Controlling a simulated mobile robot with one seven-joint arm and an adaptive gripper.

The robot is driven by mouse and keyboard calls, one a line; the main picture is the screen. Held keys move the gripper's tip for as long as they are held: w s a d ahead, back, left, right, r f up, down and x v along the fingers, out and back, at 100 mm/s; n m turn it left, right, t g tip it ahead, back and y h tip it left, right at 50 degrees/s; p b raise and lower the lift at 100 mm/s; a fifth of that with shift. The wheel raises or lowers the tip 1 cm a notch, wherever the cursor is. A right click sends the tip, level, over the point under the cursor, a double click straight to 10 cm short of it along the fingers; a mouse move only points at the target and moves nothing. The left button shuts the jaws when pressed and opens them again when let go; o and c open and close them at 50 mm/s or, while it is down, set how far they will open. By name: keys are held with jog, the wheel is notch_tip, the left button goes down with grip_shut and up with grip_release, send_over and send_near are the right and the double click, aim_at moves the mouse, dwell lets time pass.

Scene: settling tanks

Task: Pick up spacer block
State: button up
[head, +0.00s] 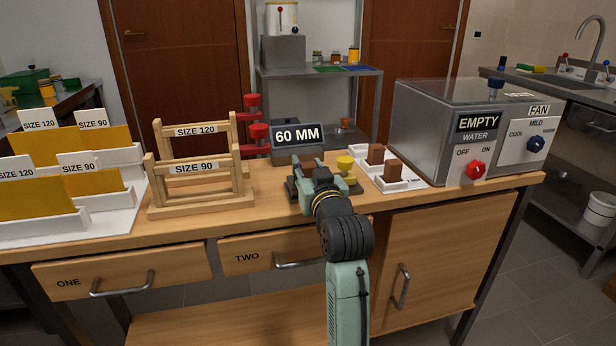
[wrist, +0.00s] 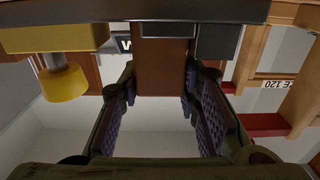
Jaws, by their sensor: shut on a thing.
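A brown spacer block (wrist: 163,68) is between my gripper's two purple-padded fingers in the wrist view. My gripper (head: 311,169) is shut on it, above a dark fixture (head: 292,190) with a yellow knob (head: 345,162). In the wrist view, the block's far end meets a dark bar (wrist: 60,11) at the top; whether it is seated there I cannot tell. The yellow knob (wrist: 64,84) is at the left there. In the head view the held block is hidden by my gripper. Two other brown blocks (head: 376,154) (head: 392,171) stand in a white tray (head: 410,183) to the right.
A 60 MM sign (head: 297,136) stands just behind my gripper. Wooden frames (head: 200,204) marked SIZE 120 and SIZE 90 stand to the left, with white racks (head: 118,203) beyond. A grey EMPTY water tank (head: 430,120) stands at the right. Red clamps (head: 258,132) are behind.

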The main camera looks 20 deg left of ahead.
grip_shut()
jog(key=shift+r, duration=0.1)
